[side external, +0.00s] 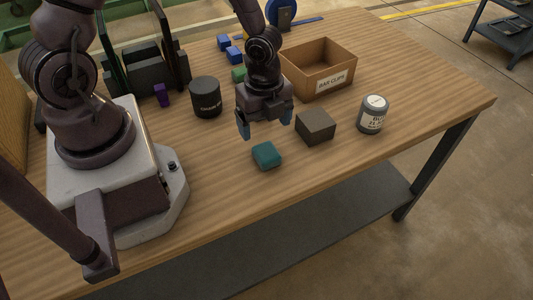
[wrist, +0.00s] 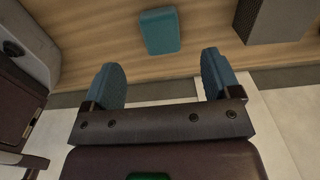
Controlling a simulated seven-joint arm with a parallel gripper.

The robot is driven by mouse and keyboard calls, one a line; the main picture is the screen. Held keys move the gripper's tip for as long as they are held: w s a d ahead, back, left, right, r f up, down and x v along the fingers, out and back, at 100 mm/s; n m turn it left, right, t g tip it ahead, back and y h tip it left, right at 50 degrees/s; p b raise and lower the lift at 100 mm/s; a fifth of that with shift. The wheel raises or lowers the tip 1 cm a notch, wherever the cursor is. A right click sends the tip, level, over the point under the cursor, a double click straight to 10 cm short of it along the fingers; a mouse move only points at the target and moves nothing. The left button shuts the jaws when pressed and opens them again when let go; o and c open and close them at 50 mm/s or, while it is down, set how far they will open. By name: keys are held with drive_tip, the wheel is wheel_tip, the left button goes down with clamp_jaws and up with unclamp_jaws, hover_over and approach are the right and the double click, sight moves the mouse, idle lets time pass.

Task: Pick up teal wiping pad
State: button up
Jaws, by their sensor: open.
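The teal wiping pad (side external: 267,156) is a small block lying flat on the wooden table near its front edge. It also shows in the wrist view (wrist: 160,31), at the top centre beyond my fingertips. My gripper (side external: 264,126) is open and empty, with its two blue fingers apart. It hangs above the table, up and slightly left of the pad in the side view. In the wrist view my gripper (wrist: 160,80) has the pad ahead of the gap between its fingers, not between them. Nothing hides the pad.
A dark grey-brown block (side external: 315,127) stands right of the pad. A grey labelled jar (side external: 373,114) is farther right. A cardboard box (side external: 326,80) marked "BAR CLIPS" and a black canister (side external: 205,97) stand behind. The table in front of the pad is clear.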

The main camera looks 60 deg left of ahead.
sight(264, 148)
wheel_tip(264, 148, down, 8)
drive_tip(key=shift+f, duration=0.2)
drive_tip(key=c, duration=1)
drive_tip(key=shift+r, duration=0.1)
